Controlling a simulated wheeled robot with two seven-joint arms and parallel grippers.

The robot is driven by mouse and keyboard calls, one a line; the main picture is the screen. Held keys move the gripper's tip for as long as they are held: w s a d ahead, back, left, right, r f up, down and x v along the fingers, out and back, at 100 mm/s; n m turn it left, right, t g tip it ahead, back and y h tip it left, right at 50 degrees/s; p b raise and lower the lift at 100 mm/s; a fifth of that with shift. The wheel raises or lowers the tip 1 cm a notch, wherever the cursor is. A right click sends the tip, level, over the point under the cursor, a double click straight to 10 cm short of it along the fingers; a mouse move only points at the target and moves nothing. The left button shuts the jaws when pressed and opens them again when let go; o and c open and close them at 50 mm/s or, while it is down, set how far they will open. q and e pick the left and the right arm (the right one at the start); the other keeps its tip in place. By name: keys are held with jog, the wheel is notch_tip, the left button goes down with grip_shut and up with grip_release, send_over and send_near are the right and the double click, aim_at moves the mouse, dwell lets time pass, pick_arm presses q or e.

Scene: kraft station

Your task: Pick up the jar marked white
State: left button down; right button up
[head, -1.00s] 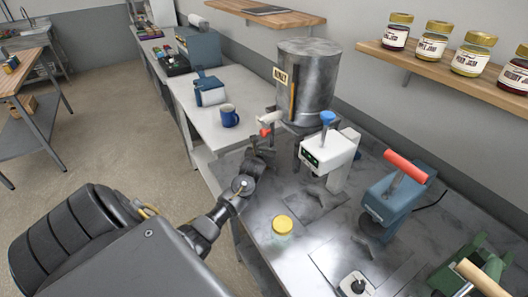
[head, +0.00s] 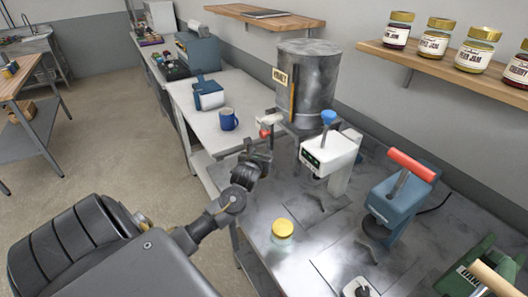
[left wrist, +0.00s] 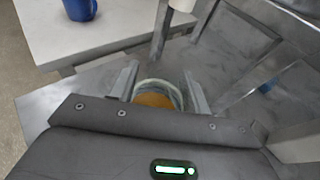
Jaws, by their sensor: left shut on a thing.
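My left gripper (head: 257,156) is over the near edge of the metal worktop, in front of the metal tank. In the left wrist view its two fingers (left wrist: 158,90) are shut on a round glass jar (left wrist: 150,87) with amber contents, seen from above without a lid. The arm and gripper mostly hide this jar in the head view. Another clear jar with a yellow lid (head: 283,228) stands upright on the worktop, apart from the gripper. I cannot read a "white" mark on any jar. My right gripper is not in view.
A tank marked honey (head: 308,80) with a tap stands behind the gripper. A white device (head: 330,155) and a blue press (head: 398,205) stand to the right. A blue mug (head: 228,119) is on the white table. Several labelled jars (head: 435,38) line the wall shelf.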

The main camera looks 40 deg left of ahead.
pick_arm(q)
jog(key=s+d+p, duration=0.3)
jog(key=s+d, duration=0.3)
jog(key=s, duration=0.5)
